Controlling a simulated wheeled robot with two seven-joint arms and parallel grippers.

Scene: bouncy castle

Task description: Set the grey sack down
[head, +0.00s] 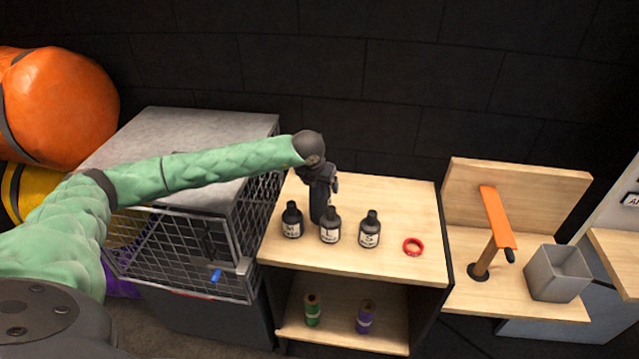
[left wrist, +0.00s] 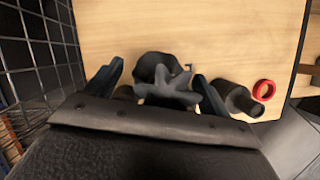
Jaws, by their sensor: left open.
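My left gripper (head: 322,187) points down over the wooden shelf unit's top (head: 395,195), behind the dark bottles. In the left wrist view its two fingers (left wrist: 157,78) are apart, one on each side of a dark grey thing with a star-shaped, gathered top (left wrist: 168,88). This looks like the grey sack. It seems to stand on the wood, but its base is hidden. In the head view only a dark shape shows below the gripper, and I cannot separate sack from fingers. My right gripper is not in view.
Dark labelled bottles (head: 291,220), (head: 330,225), (head: 369,229) stand along the front, close to the gripper. A red ring (head: 413,246) lies to their right. A wire cage (head: 190,250) adjoins on the left. The back right of the top is clear.

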